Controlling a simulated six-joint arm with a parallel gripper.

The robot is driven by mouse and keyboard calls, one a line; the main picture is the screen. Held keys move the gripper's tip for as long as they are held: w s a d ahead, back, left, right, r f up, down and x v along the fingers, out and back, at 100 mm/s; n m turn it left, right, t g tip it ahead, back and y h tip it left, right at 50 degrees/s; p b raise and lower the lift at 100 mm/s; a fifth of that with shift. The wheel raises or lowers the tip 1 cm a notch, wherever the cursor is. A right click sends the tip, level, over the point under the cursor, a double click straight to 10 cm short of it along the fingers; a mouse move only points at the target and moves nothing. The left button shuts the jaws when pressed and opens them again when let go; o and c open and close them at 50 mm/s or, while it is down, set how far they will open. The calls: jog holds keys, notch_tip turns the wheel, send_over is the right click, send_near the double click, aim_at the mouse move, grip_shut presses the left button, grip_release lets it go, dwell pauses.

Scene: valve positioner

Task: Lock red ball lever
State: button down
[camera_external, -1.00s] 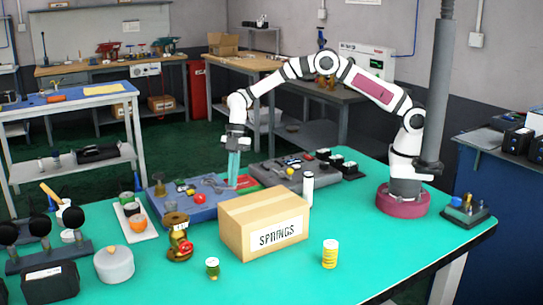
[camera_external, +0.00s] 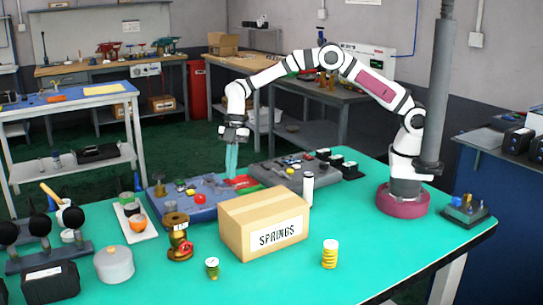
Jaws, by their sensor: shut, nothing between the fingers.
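A blue board (camera_external: 208,209) lies on the green table left of the middle. A small red ball-like part (camera_external: 190,191) shows on it, but its lever is too small to make out clearly. A brass valve (camera_external: 178,232) with a red part (camera_external: 186,247) stands in front of the board. My gripper (camera_external: 231,176) points down above the board's right end, to the right of the small red part. Its teal fingers are close together, shut and empty. I cannot tell whether the tips touch anything below.
A cardboard box (camera_external: 240,234) marked SPRINGS stands in front of the board and hides part of it. A grey board (camera_external: 270,176) with small parts lies to the right. A white tray (camera_external: 145,236) is at the left. The table's front right is mostly clear.

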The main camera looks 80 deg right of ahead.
jog(key=v, duration=0.6)
jog(key=shift+w, duration=0.25)
jog(key=s+d+r+m, duration=0.3)
jog(key=s+r+m, duration=0.2)
jog(key=s, duration=0.3)
jog(key=s+d+r+m, duration=0.2)
jog(key=s+r+m, duration=0.25)
jog(key=s, duration=0.35)
jog(key=s+d+f+m+h, duration=0.1)
jog(key=s+d+f+m, duration=0.1)
jog(key=s+m, duration=0.5)
jog(key=s+d+f+m+h, duration=0.1)
jog(key=s+m, duration=0.5)
jog(key=s, duration=0.9)
jog(key=shift+s+d+f+m, duration=0.3)
jog(key=shift+d+f+m, duration=0.05)
jog(key=shift+d+f, duration=0.25)
